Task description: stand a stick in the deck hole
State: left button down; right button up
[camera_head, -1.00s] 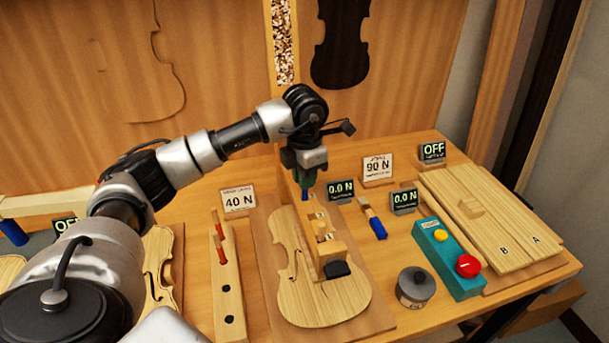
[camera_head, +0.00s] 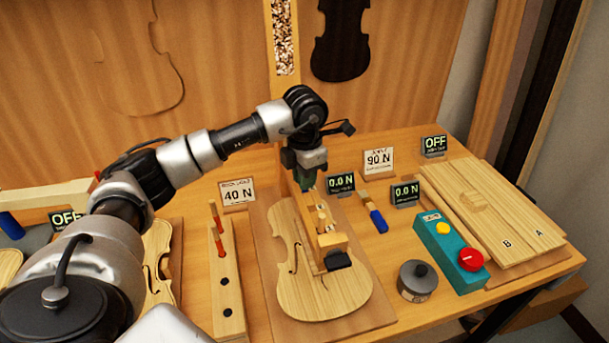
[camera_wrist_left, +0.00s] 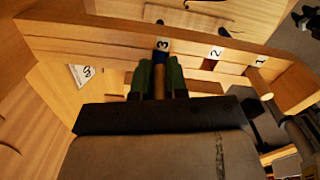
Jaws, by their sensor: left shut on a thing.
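My left gripper (camera_head: 308,184) is shut on a thin stick, over the far end of the wooden bar that stands above the violin plate (camera_head: 325,302). The left wrist view shows the stick (camera_wrist_left: 158,77), tan with a blue end, between the green fingers (camera_wrist_left: 159,78). The blue end is beside the label 3 on the numbered bar (camera_wrist_left: 207,59). I cannot tell whether its tip is inside a hole. Red sticks (camera_head: 218,244) stand in a wooden block (camera_head: 232,262) with dark open holes, left of the plate. My right gripper does not show.
Signs and small displays reading 0.0 N (camera_head: 341,184) stand behind the bar. A blue-handled tool (camera_head: 378,221) lies to its right. A dark round tin (camera_head: 417,279) and a teal control box (camera_head: 447,250) with a red button stand further right, beside pale boards (camera_head: 490,211).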

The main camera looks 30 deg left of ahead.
pick_arm(q)
jog(key=shift+f+b, duration=0.5)
jog(key=shift+f, duration=0.35)
jog(key=shift+r, duration=0.2)
jog(key=shift+r+p, duration=4.05)
jog(key=shift+r, duration=1.85)
